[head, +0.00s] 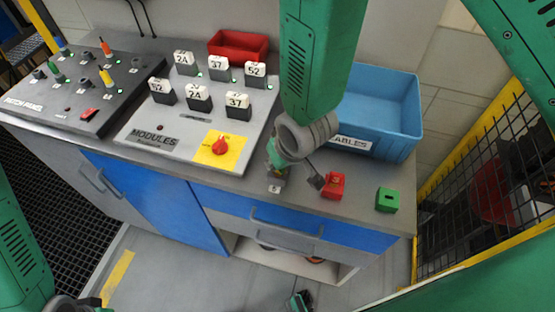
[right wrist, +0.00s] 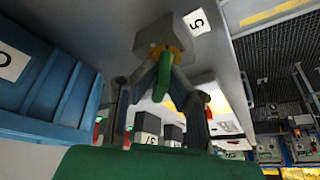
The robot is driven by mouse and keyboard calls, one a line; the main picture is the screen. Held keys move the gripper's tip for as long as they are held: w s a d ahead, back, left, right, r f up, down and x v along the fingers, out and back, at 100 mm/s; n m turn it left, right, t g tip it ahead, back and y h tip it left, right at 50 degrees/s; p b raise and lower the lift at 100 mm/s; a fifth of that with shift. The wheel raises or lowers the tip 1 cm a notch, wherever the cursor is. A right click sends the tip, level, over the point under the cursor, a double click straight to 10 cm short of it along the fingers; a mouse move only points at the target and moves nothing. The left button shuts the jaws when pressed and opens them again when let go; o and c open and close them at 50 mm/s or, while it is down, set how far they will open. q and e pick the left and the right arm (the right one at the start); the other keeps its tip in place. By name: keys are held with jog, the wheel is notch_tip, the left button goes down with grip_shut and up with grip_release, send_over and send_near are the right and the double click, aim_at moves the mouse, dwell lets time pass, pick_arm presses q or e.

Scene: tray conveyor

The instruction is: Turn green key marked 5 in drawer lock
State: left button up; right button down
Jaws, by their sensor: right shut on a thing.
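The green key (right wrist: 163,77) stands in a grey lock block (right wrist: 150,37) with a yellow-orange collar, seen in the right wrist view. A white label marked 5 (right wrist: 198,22) lies beside the block. My right gripper (right wrist: 165,70) has its fingers on both sides of the key and is shut on it, at the lock. In the head view my right gripper (head: 279,170) is over the counter's front edge, by the 5 label (head: 275,188), above the drawer (head: 285,217). It mostly hides the lock and key there.
A red block (head: 334,185) and a green block (head: 388,200) stand on the counter right of the gripper. A blue bin (head: 400,138) is behind them. The modules panel (head: 175,150) with a red knob (head: 220,146) is to the left. A mesh fence (head: 490,170) stands at right.

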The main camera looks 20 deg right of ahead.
jog(key=shift+s+a+m+h, duration=0.15)
jog(key=shift+m+h, duration=0.15)
jog(key=shift+m, duration=0.1)
jog(key=shift+a+b, duration=0.25)
jog(key=shift+b, duration=0.3)
jog(key=shift+s+d+m+b, duration=0.1)
jog(key=shift+d+m+b, duration=0.15)
jog(key=shift+m+b, duration=0.15)
jog(key=shift+a+m+h+b, duration=0.1)
jog(key=shift+m+h+b, duration=0.3)
jog(key=shift+m, duration=0.1)
